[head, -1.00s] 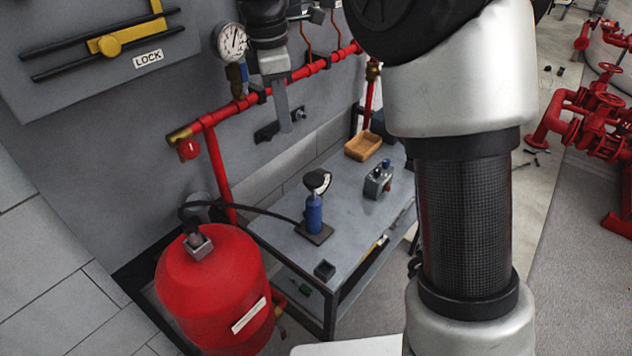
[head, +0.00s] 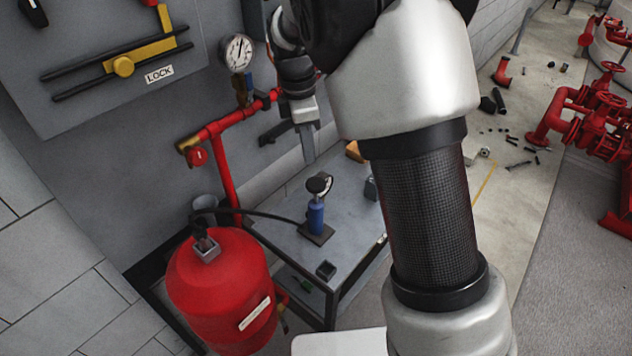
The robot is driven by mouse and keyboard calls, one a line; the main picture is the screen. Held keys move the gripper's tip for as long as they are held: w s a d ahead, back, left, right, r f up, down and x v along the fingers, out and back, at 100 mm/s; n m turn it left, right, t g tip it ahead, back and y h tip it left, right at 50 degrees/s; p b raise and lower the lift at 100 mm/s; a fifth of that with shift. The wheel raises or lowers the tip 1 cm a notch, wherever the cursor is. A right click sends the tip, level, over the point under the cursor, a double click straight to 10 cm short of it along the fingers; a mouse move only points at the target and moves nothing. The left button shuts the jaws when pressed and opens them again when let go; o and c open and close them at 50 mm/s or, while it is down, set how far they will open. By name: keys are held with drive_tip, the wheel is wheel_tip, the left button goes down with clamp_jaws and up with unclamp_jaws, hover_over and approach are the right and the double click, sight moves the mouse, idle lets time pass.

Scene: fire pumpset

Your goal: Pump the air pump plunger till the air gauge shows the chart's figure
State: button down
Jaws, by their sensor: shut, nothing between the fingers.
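The air pump (head: 316,217) is a small blue cylinder standing upright on a dark base plate on the grey workbench (head: 285,250). A black knob (head: 318,184) tops it, and a round gauge with a pale face (head: 326,185) sits beside the knob. The gauge's reading is too small to make out. My gripper (head: 308,158) is shut and empty, pointing down, a little above and left of the knob in the picture, apparently apart from it. No chart can be made out.
A black hose (head: 255,212) runs from the pump to the red tank (head: 222,290). A wall gauge (head: 238,52) and red pipe (head: 225,165) stand behind. My arm hides the bench's right part.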

sight(313, 182)
drive_tip(key=shift+f, duration=0.1)
drive_tip(key=f+b, duration=0.3)
drive_tip(key=f, duration=0.1)
drive_tip(key=f+b, duration=0.2)
drive_tip(key=shift+d+f+b, duration=0.35)
drive_tip(key=shift+f, duration=0.05)
